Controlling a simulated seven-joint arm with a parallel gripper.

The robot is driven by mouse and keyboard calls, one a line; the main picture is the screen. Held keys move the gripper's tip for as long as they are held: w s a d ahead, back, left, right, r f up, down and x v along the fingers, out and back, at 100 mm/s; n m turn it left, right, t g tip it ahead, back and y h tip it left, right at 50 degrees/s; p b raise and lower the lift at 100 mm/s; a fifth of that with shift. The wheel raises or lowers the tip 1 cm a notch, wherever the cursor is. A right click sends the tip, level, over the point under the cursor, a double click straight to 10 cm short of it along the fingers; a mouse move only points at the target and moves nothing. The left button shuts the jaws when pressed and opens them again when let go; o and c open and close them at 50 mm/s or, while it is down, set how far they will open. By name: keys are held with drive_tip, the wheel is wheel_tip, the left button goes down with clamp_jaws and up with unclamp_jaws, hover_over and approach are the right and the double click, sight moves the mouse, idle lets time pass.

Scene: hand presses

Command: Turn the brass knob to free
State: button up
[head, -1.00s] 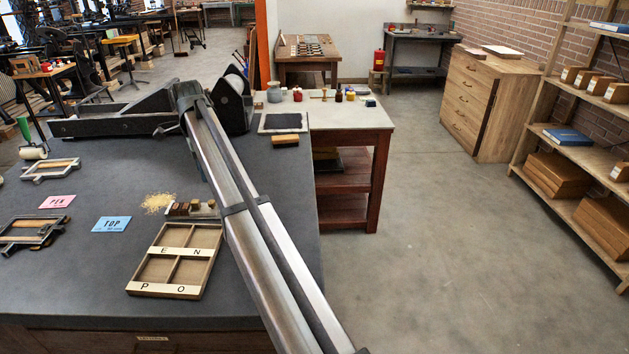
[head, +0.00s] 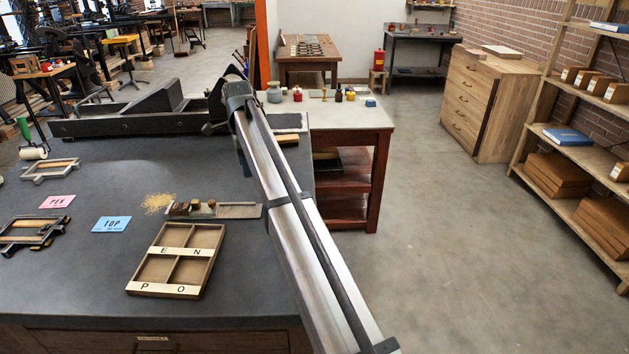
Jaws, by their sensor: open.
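I cannot make out the brass knob in the head view. A dark iron press (head: 140,127) with a long low bed and a wedge-shaped side lies at the back of the grey bench (head: 100,270). My silver arm reaches from the bottom right to the right end of this press and covers part of it. A small grey lever-like part sits at the arm's far end, beside the press. My gripper's jaws do not show; they may be hidden behind the arm's end.
A wooden letter tray (head: 177,291), a composing stick (head: 236,211) with type blocks, and blue (head: 112,224) and pink (head: 57,201) cards lie on the bench. A pale-topped side table (head: 345,115) with small jars stands behind. Floor on the right is clear.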

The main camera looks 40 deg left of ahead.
drive_tip(key=w+d+f, duration=0.3)
drive_tip(key=w, duration=0.2)
drive_tip(key=w+d+f+m, duration=0.1)
drive_tip(key=w+d+f, duration=0.1)
drive_tip(key=w+d, duration=0.2)
drive_tip(key=w+d+f+m, duration=0.1)
drive_tip(key=w+d+f, duration=0.2)
drive_tip(key=w, duration=0.3)
drive_tip(key=shift+w+d+f, duration=0.25)
drive_tip(key=shift+d+f, duration=0.05)
drive_tip(key=shift+w+d+f, duration=0.3)
drive_tip(key=shift+w+d, duration=0.1)
drive_tip(key=shift+w, duration=0.1)
